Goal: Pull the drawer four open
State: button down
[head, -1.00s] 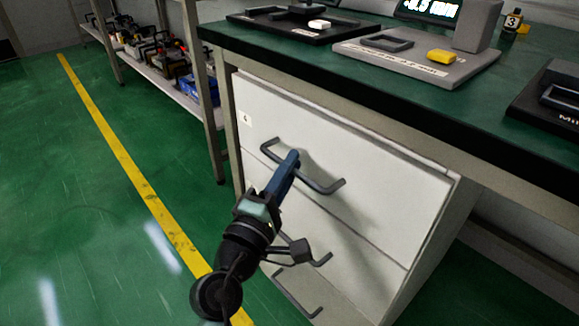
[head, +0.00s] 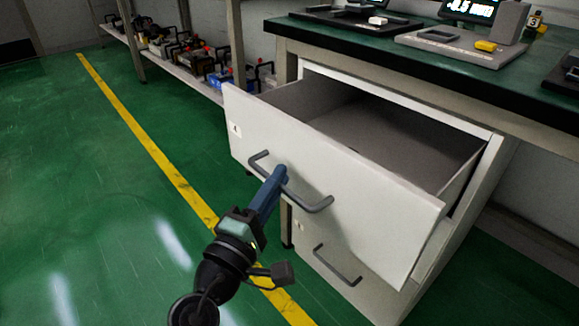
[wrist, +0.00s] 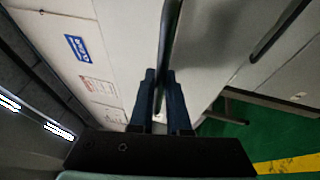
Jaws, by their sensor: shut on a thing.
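The top drawer (head: 345,185), with a small label reading 4 at its left, stands well open in the head view. Its inside (head: 390,130) shows a bare grey floor. My gripper (head: 278,175) is shut on the drawer's dark bar handle (head: 312,205), left of the handle's middle. In the wrist view, my gripper's two blue fingers (wrist: 160,85) lie on either side of the handle bar (wrist: 171,30).
A lower drawer with its own handle (head: 336,266) is shut below. The green bench top (head: 400,52) overhangs the cabinet and carries several devices. A shelf of tools (head: 190,60) stands at the left. Green floor with a yellow line (head: 150,145) lies open at the left.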

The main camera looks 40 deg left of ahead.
jog(key=s, duration=0.8)
jog(key=shift+a+b, duration=0.3)
jog(key=shift+b, duration=0.05)
jog(key=c, duration=0.9)
grip_release()
jog(key=shift+s, duration=0.15)
jog(key=p+v, duration=0.1)
jog(key=v, duration=1.2)
jog(key=shift+f, duration=0.1)
